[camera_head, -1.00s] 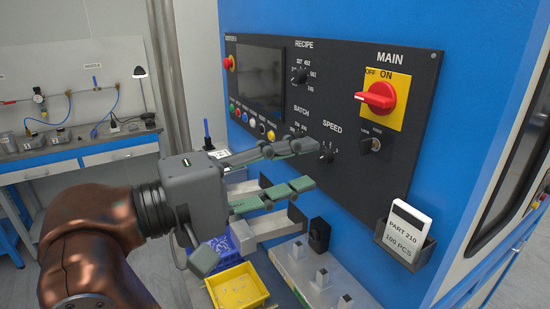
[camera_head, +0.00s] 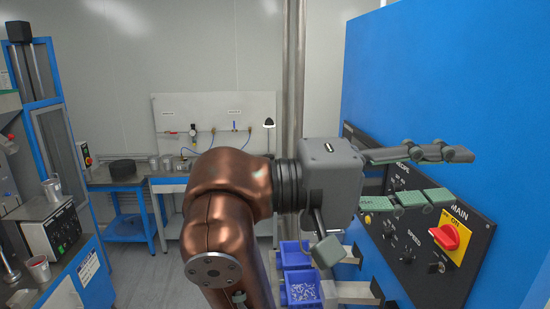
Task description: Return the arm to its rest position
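My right arm (camera_head: 232,190), copper-coloured with dark joints, reaches up from the bottom middle. Its grey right gripper (camera_head: 452,176) points right, with its two green-padded fingers apart and nothing between them. It shows in front of the blue machine (camera_head: 450,90) and covers part of the black control panel (camera_head: 405,262). The red main switch (camera_head: 446,236) on its yellow plate shows just below the fingers. I cannot tell the exact gap between fingers and panel. My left gripper is not in view.
Blue bins (camera_head: 303,294) stand below the gripper, one holding small parts. A grey bracket (camera_head: 355,293) is beside them. A workbench (camera_head: 168,186) with a lamp stands at the back wall. Blue-framed equipment (camera_head: 45,115) is at the left. Open floor (camera_head: 150,275) lies between.

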